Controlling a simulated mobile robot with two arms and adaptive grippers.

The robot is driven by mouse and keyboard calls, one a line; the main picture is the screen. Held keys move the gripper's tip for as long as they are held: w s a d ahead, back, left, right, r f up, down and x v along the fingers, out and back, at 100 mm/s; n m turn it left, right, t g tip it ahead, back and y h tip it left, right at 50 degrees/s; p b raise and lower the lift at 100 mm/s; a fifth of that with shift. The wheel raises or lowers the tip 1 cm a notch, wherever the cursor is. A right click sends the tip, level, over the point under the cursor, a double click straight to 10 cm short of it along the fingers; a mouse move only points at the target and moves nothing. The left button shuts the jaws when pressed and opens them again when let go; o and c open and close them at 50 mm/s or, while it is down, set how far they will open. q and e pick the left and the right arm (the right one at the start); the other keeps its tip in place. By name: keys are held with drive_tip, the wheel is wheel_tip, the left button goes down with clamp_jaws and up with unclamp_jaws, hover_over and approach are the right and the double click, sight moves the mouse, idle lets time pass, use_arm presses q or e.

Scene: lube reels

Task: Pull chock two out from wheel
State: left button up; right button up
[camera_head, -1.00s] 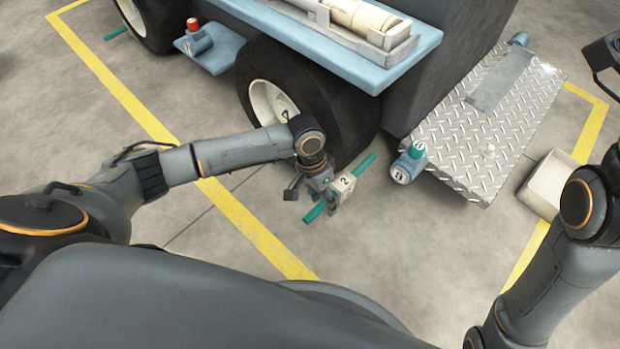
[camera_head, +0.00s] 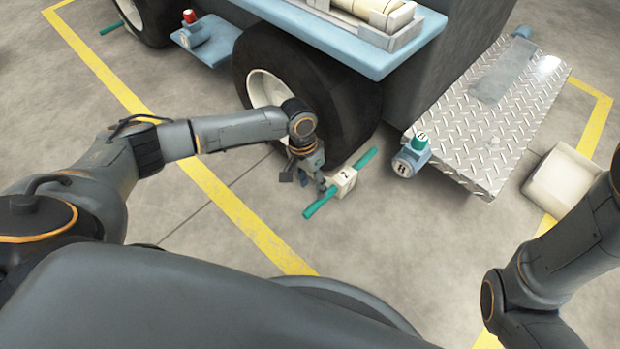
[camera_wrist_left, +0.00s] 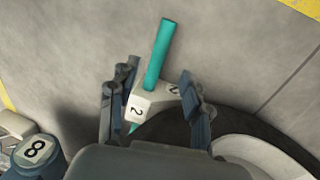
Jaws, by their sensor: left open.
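Chock two is a white block (camera_head: 345,178) marked "2" with a green bar (camera_head: 322,201) sticking out on both sides. It sits on the floor at the foot of the black wheel (camera_head: 330,105). My left gripper (camera_head: 315,180) is at its left side in the head view. In the left wrist view, the open fingers (camera_wrist_left: 155,105) stand on either side of the chock (camera_wrist_left: 150,103), with gaps visible. The wheel (camera_wrist_left: 205,128) is just below it there. My right arm shows at the right edge of the head view; its gripper is out of view.
A blue and green fitting (camera_head: 411,157) marked "8" stands by the diamond-plate step (camera_head: 490,120). A white bin (camera_head: 562,180) is at the right. A blue side step (camera_head: 210,45) is left of the wheel. Floor in front of the chock is clear.

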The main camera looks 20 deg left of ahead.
sight(316, 202)
use_arm(q)
drive_tip(key=f+b, duration=0.2)
drive_tip(key=f, duration=0.1)
drive_tip(key=d+f+b, duration=0.1)
drive_tip(key=f+b, duration=0.1)
drive_tip(key=f, duration=0.1)
drive_tip(key=f+b, duration=0.2)
drive_tip(key=f, duration=0.1)
drive_tip(key=shift+s+d+f, duration=0.2)
drive_tip(key=shift+s+d, duration=0.1)
drive_tip(key=shift+d, duration=0.1)
clamp_jaws()
